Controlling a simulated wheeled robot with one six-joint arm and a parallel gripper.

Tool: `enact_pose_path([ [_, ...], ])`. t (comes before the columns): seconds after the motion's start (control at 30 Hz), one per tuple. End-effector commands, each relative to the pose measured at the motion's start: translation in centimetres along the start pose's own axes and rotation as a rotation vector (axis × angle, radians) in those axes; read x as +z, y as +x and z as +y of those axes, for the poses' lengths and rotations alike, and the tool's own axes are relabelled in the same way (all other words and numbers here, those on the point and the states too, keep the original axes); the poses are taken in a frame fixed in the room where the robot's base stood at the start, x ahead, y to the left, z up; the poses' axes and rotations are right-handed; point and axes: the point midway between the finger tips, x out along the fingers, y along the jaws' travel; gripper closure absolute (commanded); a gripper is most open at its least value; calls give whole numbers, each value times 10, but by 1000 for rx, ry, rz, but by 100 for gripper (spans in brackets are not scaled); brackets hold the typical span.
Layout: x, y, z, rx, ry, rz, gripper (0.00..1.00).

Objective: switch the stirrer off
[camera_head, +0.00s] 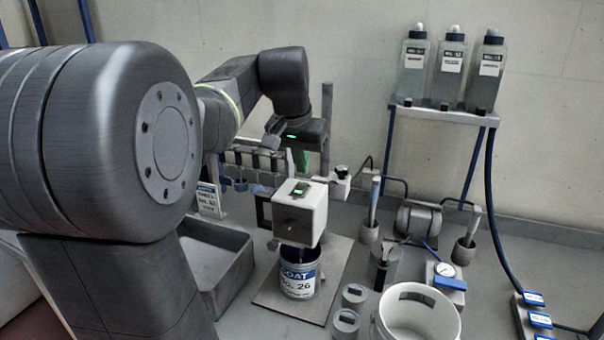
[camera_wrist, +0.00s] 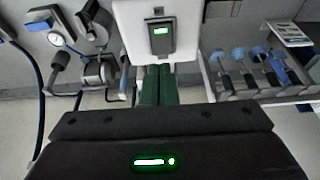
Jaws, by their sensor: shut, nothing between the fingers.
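The stirrer is a white box-shaped head (camera_head: 300,212) on a grey stand, above a can labelled COAT No. 26 (camera_head: 298,281). A dark switch with a lit green face (camera_head: 299,188) sits on top of the stirrer head. In the wrist view the same switch (camera_wrist: 161,36) shows its green light on the white top (camera_wrist: 133,32). My gripper (camera_head: 304,172) has green fingers and is just above and behind the switch in the head view. In the wrist view my gripper (camera_wrist: 158,68) is shut and empty, its tips close to the switch. Whether they touch it I cannot tell.
A grey bin (camera_head: 215,262) stands left of the stirrer board (camera_head: 279,301). A rack with hanging brushes (camera_head: 258,160) is behind. Bottles (camera_head: 449,68) stand on a shelf.

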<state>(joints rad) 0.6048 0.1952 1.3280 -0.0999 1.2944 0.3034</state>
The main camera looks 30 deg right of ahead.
Motion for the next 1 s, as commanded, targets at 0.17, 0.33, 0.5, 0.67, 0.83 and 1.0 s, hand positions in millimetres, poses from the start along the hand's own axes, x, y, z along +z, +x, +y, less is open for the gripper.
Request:
enact_pose_path([
  [0.17,6,22,0,0,0,-1,100],
  [0.33,8,32,0,0,0,0,100],
  [0.5,8,32,0,0,0,1,100],
  [0.67,8,32,0,0,0,0,100],
  [0.83,6,32,0,1,0,-24,100],
  [1.0,7,38,0,0,0,-56,100],
])
